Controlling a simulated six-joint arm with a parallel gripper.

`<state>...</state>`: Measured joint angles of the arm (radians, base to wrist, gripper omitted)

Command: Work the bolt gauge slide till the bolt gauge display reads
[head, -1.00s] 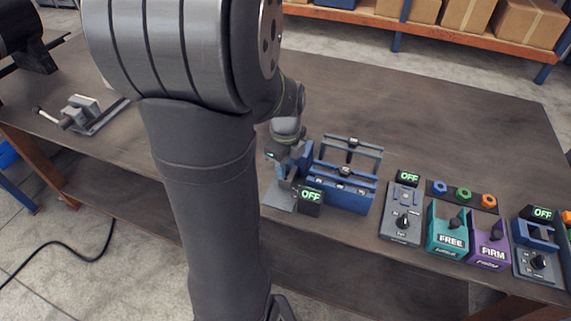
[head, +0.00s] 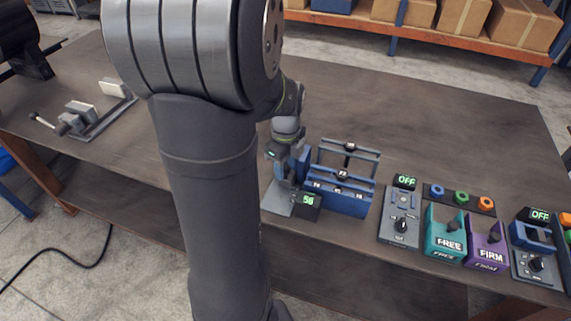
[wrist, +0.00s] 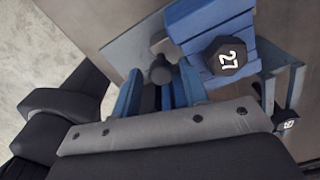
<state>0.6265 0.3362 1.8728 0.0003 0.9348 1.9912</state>
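The bolt gauge shows in the head view as a grey plate (head: 277,200) at the table's front edge. Its small black display (head: 307,201) is lit green with two digits that look like 56. My gripper (head: 291,168) is low over the gauge, left of the blue rack. In the wrist view, the blue fingers of my gripper (wrist: 160,88) stand on either side of the slide's dark round knob (wrist: 160,72). I cannot tell whether they are closed on it. The gripper hides most of the slide.
A blue rack (head: 337,198) with numbered dark bolts stands close right of the gripper; one bolt head (wrist: 228,57) reads 27. A vise (head: 85,120) sits left.

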